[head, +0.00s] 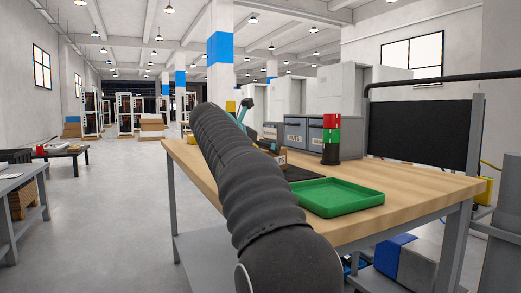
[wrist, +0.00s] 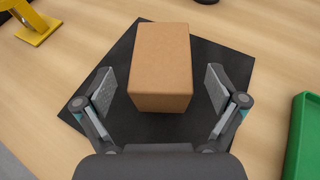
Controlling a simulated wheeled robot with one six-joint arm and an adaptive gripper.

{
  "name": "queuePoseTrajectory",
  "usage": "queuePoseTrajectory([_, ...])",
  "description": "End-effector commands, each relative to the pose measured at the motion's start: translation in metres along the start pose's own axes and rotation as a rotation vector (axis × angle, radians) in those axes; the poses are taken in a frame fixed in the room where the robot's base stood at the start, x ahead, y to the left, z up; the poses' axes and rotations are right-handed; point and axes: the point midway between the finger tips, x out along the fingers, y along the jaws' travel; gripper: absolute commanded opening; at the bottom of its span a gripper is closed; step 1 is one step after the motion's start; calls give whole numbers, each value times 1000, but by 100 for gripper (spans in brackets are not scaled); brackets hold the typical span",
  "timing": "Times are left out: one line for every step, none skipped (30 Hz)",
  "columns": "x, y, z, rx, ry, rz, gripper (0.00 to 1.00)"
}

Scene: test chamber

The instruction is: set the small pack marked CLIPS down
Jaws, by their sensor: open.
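A small brown cardboard pack (wrist: 160,62) stands on a dark square mat (wrist: 215,58) in the wrist view. No marking on it can be read there. My gripper (wrist: 158,92) is open, with one finger on each side of the pack and a visible gap on both sides. In the head view, a bit of the brown pack (head: 282,157) shows behind my arm, next to my gripper (head: 270,148). My arm hides most of the pack, and the dark mat (head: 300,173) shows in part.
A green tray (head: 338,197) lies right of the mat on the wooden table (head: 420,190). A red, green and black stack (head: 331,138) and grey bins (head: 297,134) stand behind. A yellow object (wrist: 38,24) is at the wrist view's upper left.

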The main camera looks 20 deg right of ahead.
Motion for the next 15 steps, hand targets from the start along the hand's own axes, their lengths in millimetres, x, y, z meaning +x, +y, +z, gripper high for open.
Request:
queuePoseTrajectory([0,0,0,0,0,0,95])
queuePoseTrajectory([0,0,0,0,0,0,95])
queuePoseTrajectory([0,0,1,0,0,0,95])
queuePoseTrajectory([-1,0,3,0,0,0,95])
queuePoseTrajectory([-3,0,4,0,0,1,95])
queuePoseTrajectory([-7,0,4,0,-1,2,95])
queuePoseTrajectory([-10,0,4,0,-1,2,95])
queuePoseTrajectory([-14,1,4,0,-1,3,95])
queuePoseTrajectory([-21,1,4,0,0,3,95])
queuePoseTrajectory([-27,1,4,0,0,3,95])
queuePoseTrajectory([-33,1,4,1,0,4,95])
queuePoseTrajectory([-41,1,4,0,-1,5,95])
queuePoseTrajectory([-47,1,4,0,-1,4,95])
queuePoseTrajectory([-53,1,4,-1,-1,4,95])
queuePoseTrajectory([-62,1,4,-1,-1,4,95])
